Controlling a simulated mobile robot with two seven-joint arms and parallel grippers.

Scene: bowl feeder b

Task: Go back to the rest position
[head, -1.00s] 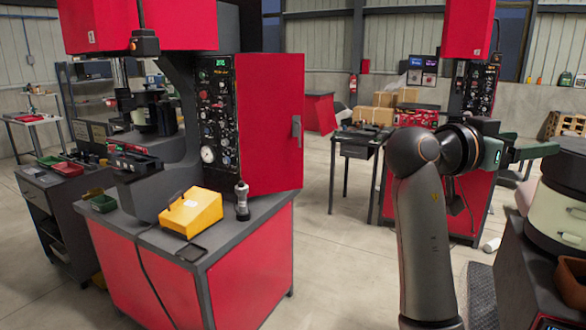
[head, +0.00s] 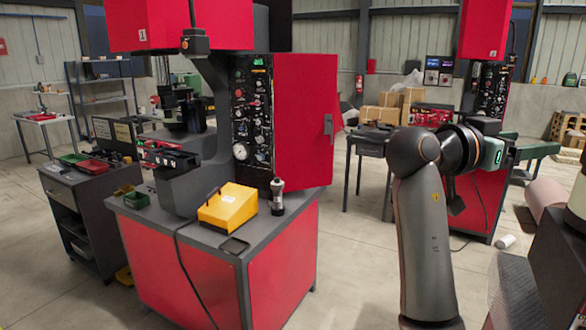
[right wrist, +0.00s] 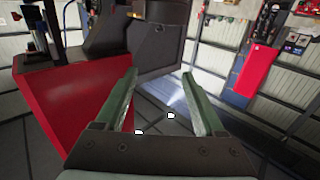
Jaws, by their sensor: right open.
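My right arm rises at the right of the head view, its elbow bent. My right gripper shows clearly in the right wrist view (right wrist: 160,76), with two green fingers spread apart and nothing between them. In that view, a red machine cabinet (right wrist: 70,115) lies to the left of the fingers and a dark machine part is beyond their tips. My left gripper is out of view.
A red and grey press machine (head: 285,120) stands on a red-sided bench at centre left, with a yellow box (head: 228,206) on its top. A second red machine (head: 485,30) and cardboard boxes (head: 385,112) stand behind. Open floor (head: 350,265) lies between the bench and my arm.

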